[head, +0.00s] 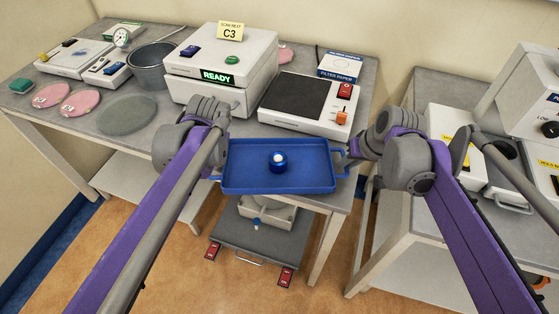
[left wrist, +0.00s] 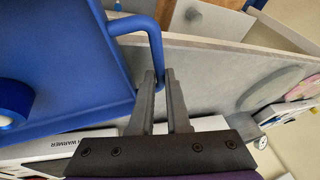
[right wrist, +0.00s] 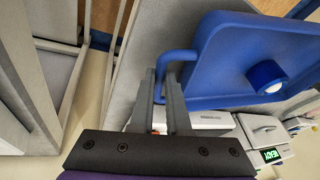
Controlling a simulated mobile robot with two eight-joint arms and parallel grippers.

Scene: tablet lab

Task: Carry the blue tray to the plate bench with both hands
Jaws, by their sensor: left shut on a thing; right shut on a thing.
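The blue tray (head: 240,180) is in the middle of the head view, level, with a small blue round thing with a white top (head: 278,161) standing on it. The tray is at the front edge of the grey bench (head: 245,133); I cannot tell whether it touches the bench. My left gripper (left wrist: 160,88) is shut on the tray's left handle (left wrist: 153,40). My right gripper (right wrist: 164,84) is shut on the tray's right handle (right wrist: 172,58). In the head view, both grippers are largely hidden by my wrists.
Behind the tray stand a white device reading READY (head: 222,62) and a plate warmer (head: 308,105). Pink dishes (head: 80,103) and a grey disc (head: 127,115) lie at left. A second bench (head: 405,220) with white devices stands right. A grey wheeled platform (head: 262,245) is below.

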